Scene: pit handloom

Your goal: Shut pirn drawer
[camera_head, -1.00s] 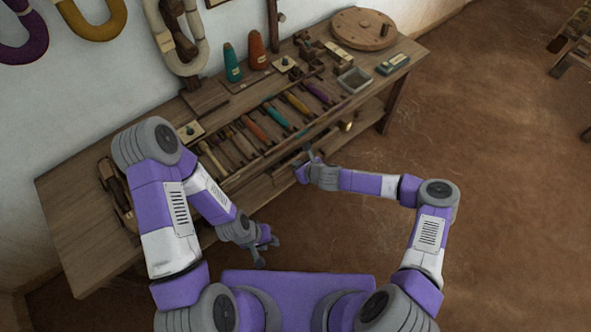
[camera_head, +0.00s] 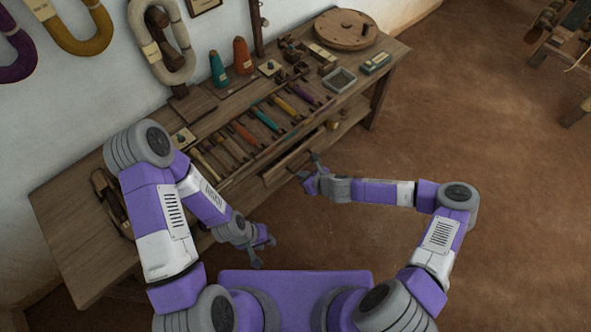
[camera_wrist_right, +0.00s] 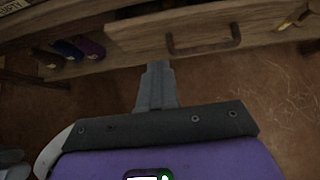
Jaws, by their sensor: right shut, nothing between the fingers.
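The pirn drawer (camera_head: 285,167) is under the front edge of the wooden bench and appears to stand out a little. In the right wrist view, its plain wooden front (camera_wrist_right: 140,35) carries a dark bar handle (camera_wrist_right: 204,45). My right gripper (camera_head: 313,164) is in front of the drawer, near its right end in the head view. In the right wrist view, its fingers (camera_wrist_right: 157,68) are together and empty, pointing at the drawer front left of the handle; contact cannot be told. My left gripper (camera_head: 263,250) is open and empty, low in front of the bench.
The bench top (camera_head: 90,235) holds several coloured pirns in a slotted rack (camera_head: 255,130), two cones, a grey tray (camera_head: 339,79) and a round wooden disc (camera_head: 345,29). A lower shelf lies beneath.

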